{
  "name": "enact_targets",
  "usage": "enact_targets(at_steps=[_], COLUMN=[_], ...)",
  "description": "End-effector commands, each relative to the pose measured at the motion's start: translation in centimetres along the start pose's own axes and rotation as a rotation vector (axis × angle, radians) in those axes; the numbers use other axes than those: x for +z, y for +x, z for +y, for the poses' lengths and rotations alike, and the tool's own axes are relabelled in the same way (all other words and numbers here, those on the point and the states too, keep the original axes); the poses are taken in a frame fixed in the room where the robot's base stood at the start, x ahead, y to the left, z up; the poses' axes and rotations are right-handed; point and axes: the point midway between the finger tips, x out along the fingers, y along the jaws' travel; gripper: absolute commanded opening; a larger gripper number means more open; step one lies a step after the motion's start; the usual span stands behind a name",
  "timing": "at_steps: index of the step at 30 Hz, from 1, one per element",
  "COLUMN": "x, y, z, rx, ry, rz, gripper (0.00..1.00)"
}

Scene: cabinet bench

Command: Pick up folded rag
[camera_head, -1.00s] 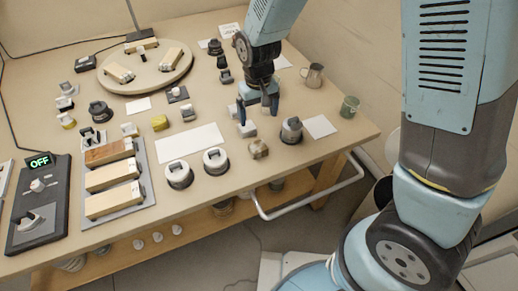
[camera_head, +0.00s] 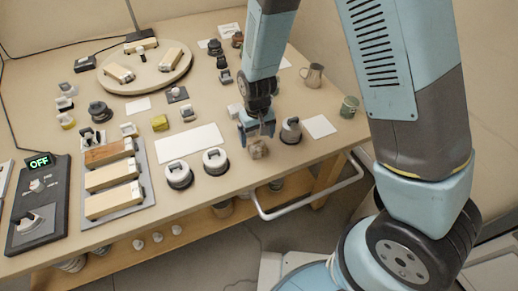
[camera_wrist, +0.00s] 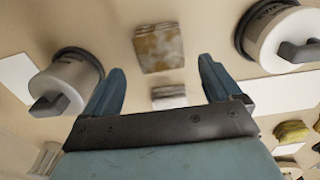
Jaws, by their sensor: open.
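The folded rag (camera_head: 258,149) looks like a small mottled brown-and-cream square pad near the front edge of the bench. In the wrist view the rag (camera_wrist: 158,47) lies flat just beyond my fingertips, roughly centred between them. My gripper (camera_head: 257,128) points down above the bench, just behind the rag in the head view. It is open and empty, with its two blue fingers apart in the wrist view (camera_wrist: 162,72). A small pale block (camera_wrist: 168,97) shows between the fingers and is mostly hidden in the head view.
Two white-topped round knobs (camera_head: 215,160) stand left of the rag, and a grey knobbed cylinder (camera_head: 291,130) stands to its right. White sheets (camera_head: 190,142) lie nearby. A metal pitcher (camera_head: 313,75) and green cup (camera_head: 349,106) are farther right. A rail (camera_head: 300,209) runs along the front edge.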

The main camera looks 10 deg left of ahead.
Motion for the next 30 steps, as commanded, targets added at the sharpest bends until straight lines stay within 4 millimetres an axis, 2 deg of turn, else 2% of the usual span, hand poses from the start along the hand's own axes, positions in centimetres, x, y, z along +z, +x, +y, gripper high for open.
enact_targets(at_steps=[3, 9, 20, 30], x=[-0.1, -0.2, -0.2, -0.2], y=[1.6, 3.5, 3.9, 3.9], z=[-0.1, -0.1, -0.2, -0.2], rx=[0.001, 0.001, 0.000, 0.000], ry=[0.000, 0.001, -0.001, -0.001], rz=[-0.004, -0.001, 0.000, 0.000], gripper=[0.92, 0.92, 0.91, 0.58])
